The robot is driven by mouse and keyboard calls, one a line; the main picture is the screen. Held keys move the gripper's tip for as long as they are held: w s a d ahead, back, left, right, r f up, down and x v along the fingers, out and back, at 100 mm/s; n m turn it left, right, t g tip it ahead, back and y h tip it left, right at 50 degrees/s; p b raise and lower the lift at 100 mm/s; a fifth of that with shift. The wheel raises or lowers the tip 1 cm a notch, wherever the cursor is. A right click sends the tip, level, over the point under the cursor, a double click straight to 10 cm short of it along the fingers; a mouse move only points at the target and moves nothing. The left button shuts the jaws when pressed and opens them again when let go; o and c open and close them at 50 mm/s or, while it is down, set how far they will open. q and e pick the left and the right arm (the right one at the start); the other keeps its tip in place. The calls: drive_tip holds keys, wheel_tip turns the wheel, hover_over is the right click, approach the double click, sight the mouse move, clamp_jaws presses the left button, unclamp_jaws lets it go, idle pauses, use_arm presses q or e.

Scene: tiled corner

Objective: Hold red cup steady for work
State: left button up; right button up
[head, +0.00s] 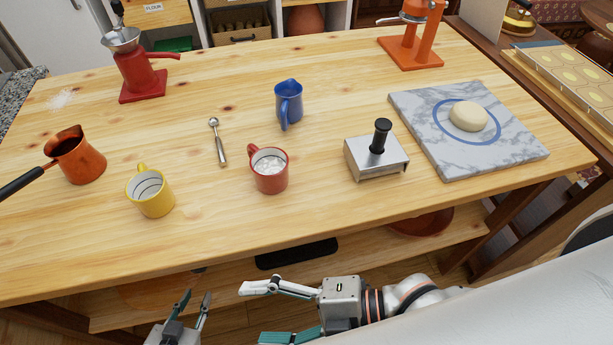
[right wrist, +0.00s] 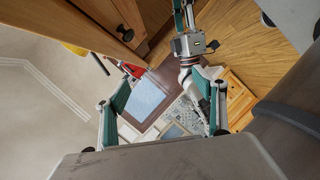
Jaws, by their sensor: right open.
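The red cup (head: 270,178) stands upright on the wooden table (head: 330,205), near the middle of its front part. Its handle points to the upper left, and something white shows inside. My left gripper (head: 197,296) is low in front of the table edge, its two fingers apart with nothing between them. My right gripper (head: 252,313) is to its right, also below and in front of the table, open and empty. Its spread fingers also show in the right wrist view (right wrist: 160,108). Neither gripper touches the cup.
A yellow mug (head: 152,195) stands left of the red cup, a spoon (head: 219,143) behind left, a blue pitcher (head: 289,102) behind. A metal tool with a black knob (head: 376,158) and a marble slab (head: 430,145) with dough are right. A copper pot (head: 80,158) is far left.

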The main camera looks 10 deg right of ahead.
sight(286, 170)
wheel_tip(286, 170, up, 4)
drive_tip(key=s+a+n+y, duration=0.1)
drive_tip(key=s, duration=0.1)
drive_tip(key=w+d+r+n+t+y, duration=0.1)
drive_tip(key=w+d+r+n+t, duration=0.15)
drive_tip(key=w+r+n, duration=0.5)
drive_tip(key=w+d+r+n+t+y, duration=0.15)
drive_tip(key=w+d+n, duration=0.3)
drive_tip(key=n, duration=0.65)
drive_tip(key=w+d+f+t+h, duration=0.1)
drive_tip(key=w+d, duration=0.1)
drive_tip(key=w, duration=0.1)
drive_tip(key=w+d+f+t+h, duration=0.1)
drive_tip(key=w+d, duration=0.1)
drive_tip(key=w, duration=0.1)
drive_tip(key=w+d+f+t+h, duration=0.1)
drive_tip(key=w+d+f+h, duration=0.1)
drive_tip(key=w, duration=0.1)
drive_tip(key=shift+w+d+n+t, duration=0.2)
drive_tip(key=shift+w+n+t, duration=0.05)
drive_tip(key=shift+n+t, duration=0.15)
drive_tip(key=shift+x, duration=3.7)
drive_tip(key=shift+w+f, duration=0.1)
drive_tip(key=c, duration=1.6)
drive_tip(key=shift+o, duration=0.2)
